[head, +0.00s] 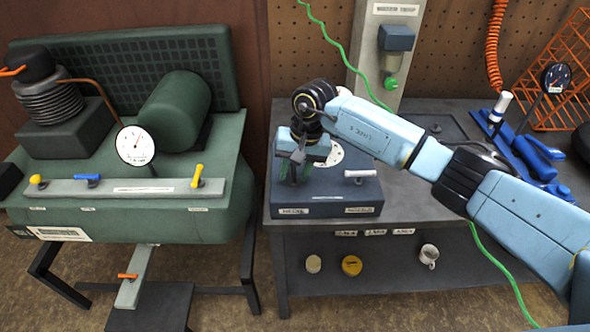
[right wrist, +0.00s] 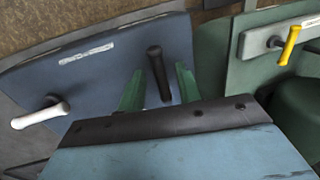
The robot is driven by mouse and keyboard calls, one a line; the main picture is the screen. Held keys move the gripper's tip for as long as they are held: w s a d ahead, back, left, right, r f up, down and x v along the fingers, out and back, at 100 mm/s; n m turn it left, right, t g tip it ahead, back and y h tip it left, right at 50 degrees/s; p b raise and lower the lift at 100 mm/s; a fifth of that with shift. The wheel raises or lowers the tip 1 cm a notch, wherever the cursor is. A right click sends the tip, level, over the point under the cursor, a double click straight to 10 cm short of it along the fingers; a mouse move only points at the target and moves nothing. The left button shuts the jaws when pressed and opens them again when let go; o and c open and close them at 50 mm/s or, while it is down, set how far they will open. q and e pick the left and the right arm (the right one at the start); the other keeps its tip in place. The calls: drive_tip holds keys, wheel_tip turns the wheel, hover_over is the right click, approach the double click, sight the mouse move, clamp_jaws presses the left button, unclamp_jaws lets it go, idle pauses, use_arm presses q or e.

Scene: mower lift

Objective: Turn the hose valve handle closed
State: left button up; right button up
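A dark blue box (head: 338,198) on the bench has a white handle (head: 360,173) at right and a black handle (right wrist: 158,72) at left. Small labels sit on its front, too small to read surely, so I cannot tell which handle is the hose valve's. My right gripper (head: 296,163) is over the box's left part, pointing down. In the right wrist view its two green fingers are apart, one on each side of the black handle, with gaps showing. The white handle also shows there (right wrist: 40,116). In the head view the gripper hides the black handle. My left gripper is not in view.
A green compressor (head: 180,225) stands left, with a gauge (head: 135,145) and a manifold bar carrying blue and yellow handles (head: 197,175). A green hose (head: 335,45) hangs behind my right arm. Blue tools (head: 540,155) and an orange rack (head: 562,75) are at right.

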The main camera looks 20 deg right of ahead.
drive_tip(key=c, duration=0.3)
clamp_jaws()
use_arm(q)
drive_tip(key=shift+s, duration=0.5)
